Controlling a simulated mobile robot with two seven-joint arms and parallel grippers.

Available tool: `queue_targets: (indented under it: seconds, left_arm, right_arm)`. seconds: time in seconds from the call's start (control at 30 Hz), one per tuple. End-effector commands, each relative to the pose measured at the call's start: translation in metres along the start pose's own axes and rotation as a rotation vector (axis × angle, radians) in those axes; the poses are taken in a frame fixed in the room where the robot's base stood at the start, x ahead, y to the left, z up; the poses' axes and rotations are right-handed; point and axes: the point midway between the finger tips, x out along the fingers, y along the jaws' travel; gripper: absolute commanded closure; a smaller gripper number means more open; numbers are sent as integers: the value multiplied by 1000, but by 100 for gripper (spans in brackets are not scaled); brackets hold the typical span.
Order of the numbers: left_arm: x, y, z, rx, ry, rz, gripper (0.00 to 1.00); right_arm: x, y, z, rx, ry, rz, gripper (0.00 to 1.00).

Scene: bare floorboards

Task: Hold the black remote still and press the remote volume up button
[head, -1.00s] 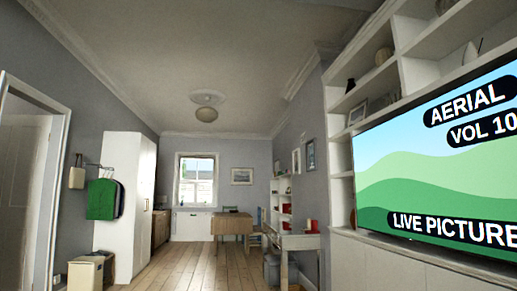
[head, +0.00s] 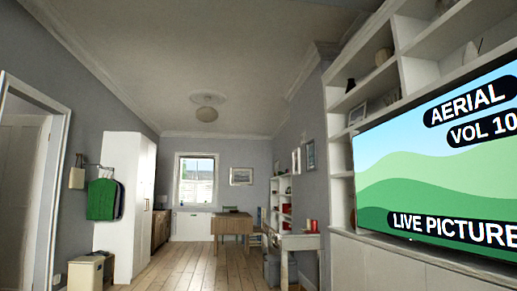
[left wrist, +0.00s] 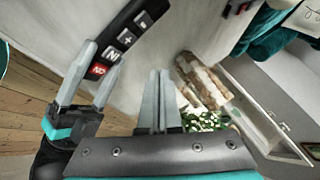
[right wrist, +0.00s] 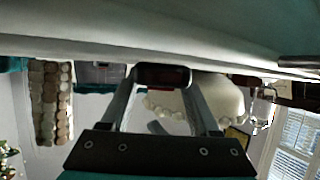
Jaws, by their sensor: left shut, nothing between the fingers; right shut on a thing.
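The black remote (left wrist: 128,32) shows in the left wrist view with a red key, plus and minus keys and another white-marked key. My right gripper (left wrist: 102,58) is shut on its lower end and holds it tilted, clear of the floor. In the right wrist view the remote's dark end (right wrist: 162,76) sits between the fingertips. My left gripper (left wrist: 159,74) is shut and empty, its fingers together to the right of the remote and apart from it in the picture. Neither gripper shows in the head view.
A television (head: 440,165) on the right reads "AERIAL", "VOL 10" and "LIVE PICTURE". White shelving (head: 380,75) surrounds it. A white desk (head: 298,243) and a wooden table (head: 232,225) stand further back. Open floorboards (head: 195,268) run down the middle.

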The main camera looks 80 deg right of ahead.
Motion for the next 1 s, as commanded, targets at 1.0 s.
queue_targets:
  seconds: [1.0]
  left_arm:
    - [-9,-6,-6,-2,-2,3,100]
  right_arm:
    - [0,0,0,0,-1,0,100]
